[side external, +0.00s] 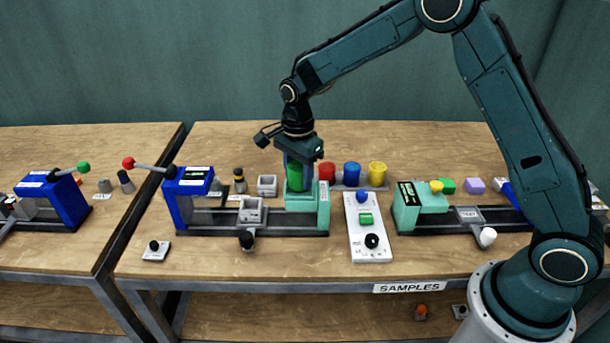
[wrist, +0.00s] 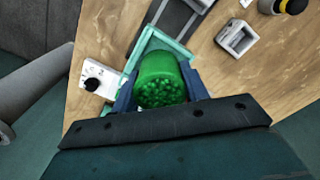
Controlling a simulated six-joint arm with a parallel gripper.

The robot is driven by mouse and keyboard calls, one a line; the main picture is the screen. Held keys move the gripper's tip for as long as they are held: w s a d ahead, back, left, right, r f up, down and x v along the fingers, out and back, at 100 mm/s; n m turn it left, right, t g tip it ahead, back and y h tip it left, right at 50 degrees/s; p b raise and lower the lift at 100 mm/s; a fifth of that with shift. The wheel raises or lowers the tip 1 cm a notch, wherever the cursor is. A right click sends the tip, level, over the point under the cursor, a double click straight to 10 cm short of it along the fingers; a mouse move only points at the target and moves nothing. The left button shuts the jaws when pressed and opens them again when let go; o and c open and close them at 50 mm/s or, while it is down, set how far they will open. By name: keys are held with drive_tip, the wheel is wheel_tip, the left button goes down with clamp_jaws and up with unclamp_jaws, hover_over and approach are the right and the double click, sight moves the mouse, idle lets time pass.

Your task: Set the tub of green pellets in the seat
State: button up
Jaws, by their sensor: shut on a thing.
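The tub of green pellets (side external: 294,176) is upright between the fingers of my gripper (side external: 299,160), which is shut on it. In the wrist view the tub (wrist: 160,78) shows its open top full of green pellets. It is at the mint-green end block (side external: 309,206) of the press with the blue end; the block's edges also show around the tub in the wrist view (wrist: 152,42). I cannot tell whether the tub touches the block. A grey hollow holder (side external: 252,212) sits on this press's dark rail, left of the tub. No readable label marks the seat.
Red (side external: 327,170), blue (side external: 352,174) and yellow (side external: 377,173) tubs stand close on the right. A white control panel (side external: 368,228) lies right of the press. A loose grey box (side external: 267,185) stands behind the rail. A second mint-green press (side external: 420,212) is farther right.

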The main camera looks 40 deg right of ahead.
drive_tip(key=shift+f, duration=0.65)
idle(0.6)
drive_tip(key=o, duration=1.1)
drive_tip(key=shift+r, duration=0.1)
wheel_tip(320, 180, up, 14)
drive_tip(key=shift+f, duration=0.2)
